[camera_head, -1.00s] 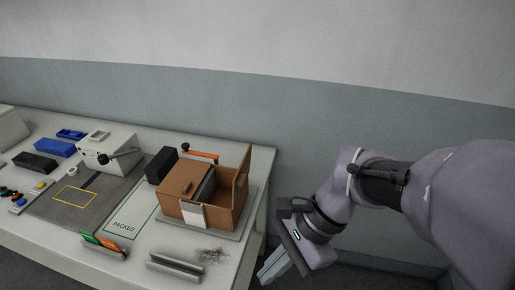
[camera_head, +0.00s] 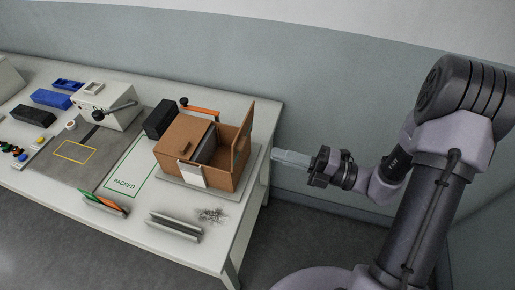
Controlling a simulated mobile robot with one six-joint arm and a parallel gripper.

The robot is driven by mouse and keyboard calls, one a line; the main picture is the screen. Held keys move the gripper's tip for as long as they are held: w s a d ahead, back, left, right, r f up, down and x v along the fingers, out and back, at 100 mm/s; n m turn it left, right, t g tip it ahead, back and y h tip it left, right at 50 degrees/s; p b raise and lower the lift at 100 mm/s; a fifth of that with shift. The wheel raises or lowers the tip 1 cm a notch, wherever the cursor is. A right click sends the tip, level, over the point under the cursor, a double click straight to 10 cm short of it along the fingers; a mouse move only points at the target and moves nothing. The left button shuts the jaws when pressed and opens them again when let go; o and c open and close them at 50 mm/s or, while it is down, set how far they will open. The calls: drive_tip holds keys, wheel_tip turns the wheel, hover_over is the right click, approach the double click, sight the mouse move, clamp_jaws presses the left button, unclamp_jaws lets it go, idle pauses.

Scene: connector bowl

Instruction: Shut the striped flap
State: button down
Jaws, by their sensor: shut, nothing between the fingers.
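A brown cardboard box (camera_head: 207,172) stands at the right end of the table. Its left part is covered and its right part is open. A brown flap (camera_head: 243,133) stands upright along the box's right side. I cannot make out stripes on it at this size. A dark grey panel (camera_head: 207,143) slants inside the box, and a white piece (camera_head: 191,173) is on its front. My gripper (camera_head: 275,155) is shut and empty, just right of the flap in the picture, pointing left toward it with a visible gap.
The box sits on a grey plate (camera_head: 228,197). A black block (camera_head: 160,119) and an orange-handled tool (camera_head: 202,109) lie behind it. A metal channel (camera_head: 174,226) and a folder holder (camera_head: 105,203) stand in front. The floor right of the table is clear.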

drive_tip(key=b+x, duration=0.1)
drive_tip(key=x, duration=0.5)
drive_tip(key=shift+a, duration=0.25)
drive_tip(key=shift+w+r, duration=0.1)
